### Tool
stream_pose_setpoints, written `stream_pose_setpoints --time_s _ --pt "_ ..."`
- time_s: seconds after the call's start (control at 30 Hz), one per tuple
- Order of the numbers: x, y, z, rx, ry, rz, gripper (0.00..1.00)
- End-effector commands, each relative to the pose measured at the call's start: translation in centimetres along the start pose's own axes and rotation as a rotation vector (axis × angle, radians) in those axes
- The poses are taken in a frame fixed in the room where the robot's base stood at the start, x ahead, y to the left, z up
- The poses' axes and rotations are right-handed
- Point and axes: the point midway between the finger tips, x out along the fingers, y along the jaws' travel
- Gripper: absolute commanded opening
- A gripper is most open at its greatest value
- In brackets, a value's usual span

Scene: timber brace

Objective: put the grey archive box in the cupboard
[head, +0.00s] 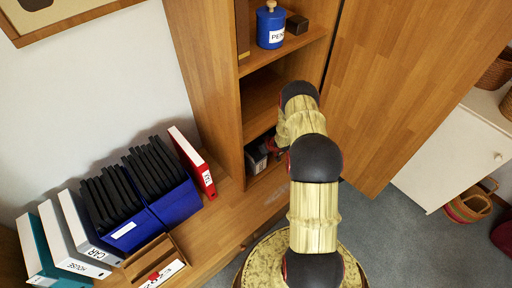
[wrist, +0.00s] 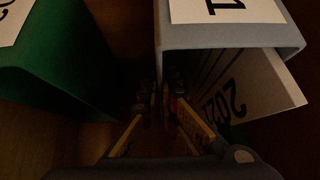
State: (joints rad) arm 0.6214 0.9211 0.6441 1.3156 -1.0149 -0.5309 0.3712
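The grey archive box (wrist: 232,38) fills the upper right of the wrist view, with a white label marked 1 and papers marked 202 showing at its open side. In the head view my gripper (head: 272,147) reaches into a lower compartment of the cupboard (head: 205,90), beside boxes (head: 256,160) partly hidden by the arm. In the wrist view my gripper (wrist: 160,104) has its fingers apart, with a dark gap between them, close by the grey box's left edge. Whether they touch it is too dark to tell.
A green box (wrist: 50,70) stands left of the grey one. A blue tin (head: 270,28) and a dark block (head: 297,25) sit on the shelf above. The cupboard door (head: 405,80) stands open at right. Binders and blue file holders (head: 175,203) stand on the wooden top at left.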

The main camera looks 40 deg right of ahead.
Motion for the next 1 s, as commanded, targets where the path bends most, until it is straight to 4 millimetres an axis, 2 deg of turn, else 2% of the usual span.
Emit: stream_pose_setpoints --time_s 0.37,0.8,1.0 --pt "0.15 0.11 -0.09 -0.001 0.004 0.001 0.0" --pt "0.18 0.03 0.1 0.0 0.001 0.0 0.26" --pt "0.19 0.02 0.14 0.0 0.0 0.0 0.26"
